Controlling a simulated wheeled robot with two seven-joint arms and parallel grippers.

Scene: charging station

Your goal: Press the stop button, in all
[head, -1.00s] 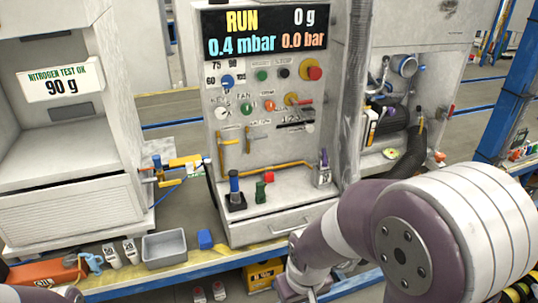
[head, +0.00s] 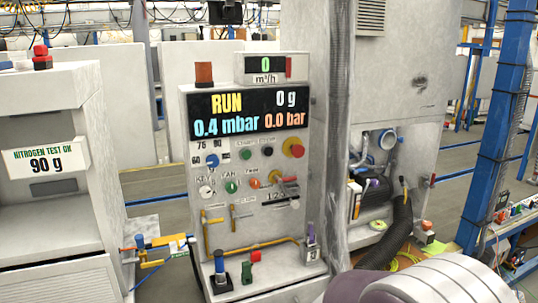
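The control panel (head: 232,180) stands in the middle of the head view, upright, with a display (head: 247,115) reading RUN, 0 g, 0.4 mbar and 0.0 bar. Its upper row has a blue knob (head: 212,160), a green button (head: 245,154), a black button (head: 267,151) and a large red mushroom button (head: 297,150) on a yellow base. The small labels above the green and black buttons are too blurred to read surely. A second green button (head: 231,187) and an orange button (head: 254,183) sit lower. My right arm shows at the bottom right; neither gripper is in view.
A grey cabinet (head: 50,130) marked NITROGEN TEST OK, 90 g stands at the left. A thick hose (head: 396,230) and machinery are right of the panel. Blue, green and red fittings stand on the panel's lower ledge. The space before the buttons looks clear.

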